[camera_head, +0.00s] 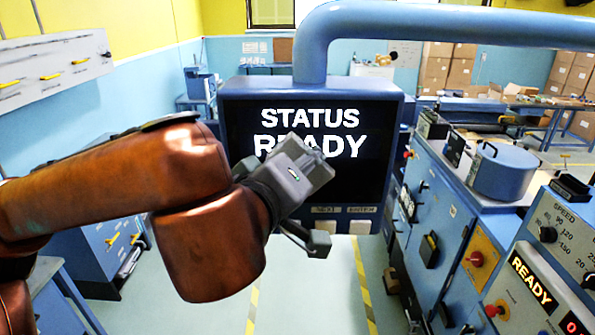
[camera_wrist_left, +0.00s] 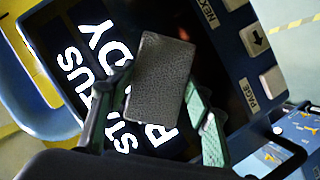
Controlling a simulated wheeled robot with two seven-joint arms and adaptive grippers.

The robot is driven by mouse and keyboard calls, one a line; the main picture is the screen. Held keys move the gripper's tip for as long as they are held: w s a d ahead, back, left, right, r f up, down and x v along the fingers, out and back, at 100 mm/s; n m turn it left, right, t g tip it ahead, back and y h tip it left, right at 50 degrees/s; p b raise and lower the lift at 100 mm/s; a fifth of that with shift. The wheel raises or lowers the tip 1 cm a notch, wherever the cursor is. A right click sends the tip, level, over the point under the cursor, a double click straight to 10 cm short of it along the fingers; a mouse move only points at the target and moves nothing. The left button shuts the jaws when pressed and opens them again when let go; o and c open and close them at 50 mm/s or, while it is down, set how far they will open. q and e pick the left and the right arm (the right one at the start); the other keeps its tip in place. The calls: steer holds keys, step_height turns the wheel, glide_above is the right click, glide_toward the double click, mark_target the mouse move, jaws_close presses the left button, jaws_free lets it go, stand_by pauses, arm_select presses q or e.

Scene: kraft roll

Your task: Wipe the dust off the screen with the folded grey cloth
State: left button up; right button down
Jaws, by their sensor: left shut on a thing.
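The screen (camera_head: 370,115) is a dark panel in a blue housing, showing "STATUS READY" in white letters. It also fills much of the left wrist view (camera_wrist_left: 185,60). My left gripper (camera_head: 303,168) is in front of the screen's lower middle, covering part of the lettering. In the left wrist view, its green-padded fingers (camera_wrist_left: 160,108) are shut on the folded grey cloth (camera_wrist_left: 158,75), a dark textured rectangle in front of the screen. I cannot tell whether the cloth touches the screen. In the head view the cloth cannot be made out clearly. No distinct dust shows. My right gripper is out of view.
A thick blue pipe arm (camera_head: 430,24) holds the screen from above. Pale buttons (camera_head: 325,227) line the housing below it. A blue machine console (camera_head: 440,215) with knobs and a round drum (camera_head: 503,170) stands to the right. Boxes and benches are farther back.

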mark_target(335, 165)
arm_select(q)
steer(key=shift+d, duration=4.15)
steer(key=shift+w+d+p, duration=0.1)
steer(key=shift+d+p, duration=0.2)
steer(key=shift+d, duration=0.7)
steer(key=shift+a, duration=0.15)
steer(key=shift+a+b, duration=0.75)
steer(key=shift+a, duration=1.5)
steer(key=a, duration=0.5)
steer(key=shift+a+b, duration=0.35)
steer(key=shift+a, duration=0.05)
